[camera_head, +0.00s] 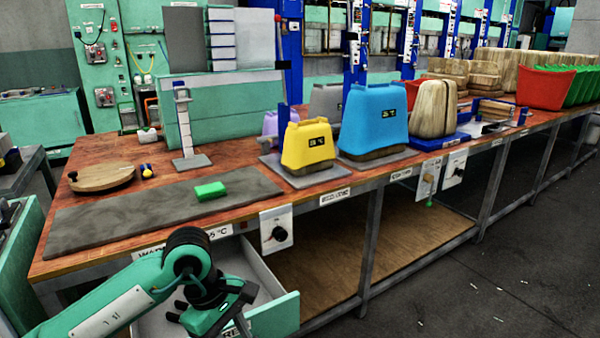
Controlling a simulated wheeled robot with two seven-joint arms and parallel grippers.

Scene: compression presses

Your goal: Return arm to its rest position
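My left arm (120,300), green with a dark wrist joint, comes in from the bottom left. It is bent at the wrist. My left gripper (225,312) hangs over the open drawer (272,318) under the bench front, and hides part of the drawer's inside. Its fingers are small and dark here, so I cannot tell whether they are open or shut. No held thing shows at it. My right arm and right gripper are not in view.
The long brown bench (120,158) carries a grey mat (120,215) with a green block (210,190). Yellow (308,148) and blue (374,118) containers stand behind it, and a red bin (545,88) farther right. Open floor (500,260) lies at the right.

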